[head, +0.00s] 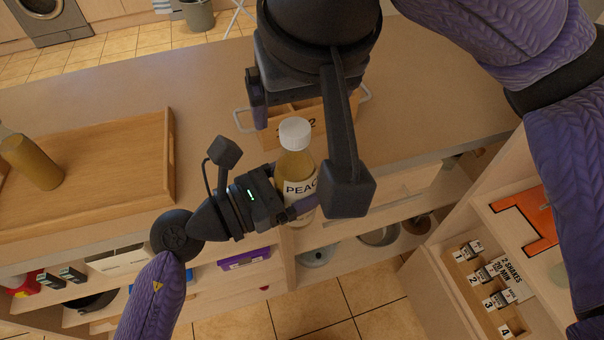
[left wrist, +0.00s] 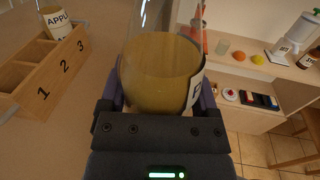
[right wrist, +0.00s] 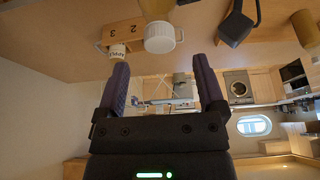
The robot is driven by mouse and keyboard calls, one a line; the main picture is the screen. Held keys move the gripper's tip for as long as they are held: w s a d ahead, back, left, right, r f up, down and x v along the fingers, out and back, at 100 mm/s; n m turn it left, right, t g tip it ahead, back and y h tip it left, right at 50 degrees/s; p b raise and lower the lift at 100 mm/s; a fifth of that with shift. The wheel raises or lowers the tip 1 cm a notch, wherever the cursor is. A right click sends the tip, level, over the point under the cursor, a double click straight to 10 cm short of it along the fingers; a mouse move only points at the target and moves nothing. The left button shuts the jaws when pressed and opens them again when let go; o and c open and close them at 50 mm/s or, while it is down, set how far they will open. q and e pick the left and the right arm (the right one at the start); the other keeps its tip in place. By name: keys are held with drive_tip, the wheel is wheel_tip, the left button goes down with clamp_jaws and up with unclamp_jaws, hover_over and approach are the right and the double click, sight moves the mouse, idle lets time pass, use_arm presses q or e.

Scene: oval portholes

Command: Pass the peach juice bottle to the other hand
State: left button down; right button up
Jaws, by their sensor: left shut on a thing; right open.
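The peach juice bottle (head: 296,165) has a white cap, yellowish juice and a white label. My left gripper (head: 293,205) is shut around its lower part and holds it upright or nearly so. The left wrist view shows the bottle (left wrist: 160,75) close up between the purple fingers. In the right wrist view, which is upside down, my right gripper (right wrist: 162,62) is open and empty. The white cap (right wrist: 160,38) shows beyond the gap between its fingertips, apart from them.
A numbered wooden crate (left wrist: 43,92) stands on the counter behind the bottle and holds an apple juice bottle (left wrist: 56,22). A wooden tray (head: 120,150) with another bottle (head: 32,163) is at left. A shelf unit (head: 470,235) stands at right.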

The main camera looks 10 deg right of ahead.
drive_tip(key=w+d+f+m+y, duration=0.2)
drive_tip(key=w+d+y, duration=0.15)
drive_tip(key=w, duration=0.65)
use_arm(q)
drive_tip(key=shift+w, duration=0.1)
use_arm(e)
drive_tip(key=w+d+f+m+t, duration=0.1)
drive_tip(key=w+d+f+m, duration=0.1)
drive_tip(key=w+d+f, duration=0.45)
drive_tip(key=s+d+f+h, duration=0.2)
drive_tip(key=d+f+h, duration=0.1)
drive_tip(key=d+f, duration=0.8)
drive_tip(key=s+d+f+h, duration=0.2)
drive_tip(key=s+d+f, duration=0.1)
drive_tip(key=d+f, duration=0.8)
drive_tip(key=s+f+n+g+h, duration=0.1)
drive_tip(key=s+f+g+h, duration=0.15)
drive_tip(key=s+f, duration=1.4)
drive_tip(key=s+a+f+n+g+y, duration=0.1)
drive_tip(key=s+a+f, duration=0.5)
drive_tip(key=s, duration=0.6)
drive_tip(key=s+a+f+n+g+y, duration=0.1)
drive_tip(key=s+a+f, duration=0.4)
drive_tip(key=s+a, duration=0.5)
drive_tip(key=shift+s+a+f+n+y, duration=0.4)
drive_tip(key=shift+s+n, duration=0.3)
drive_tip(key=shift+s, duration=0.35)
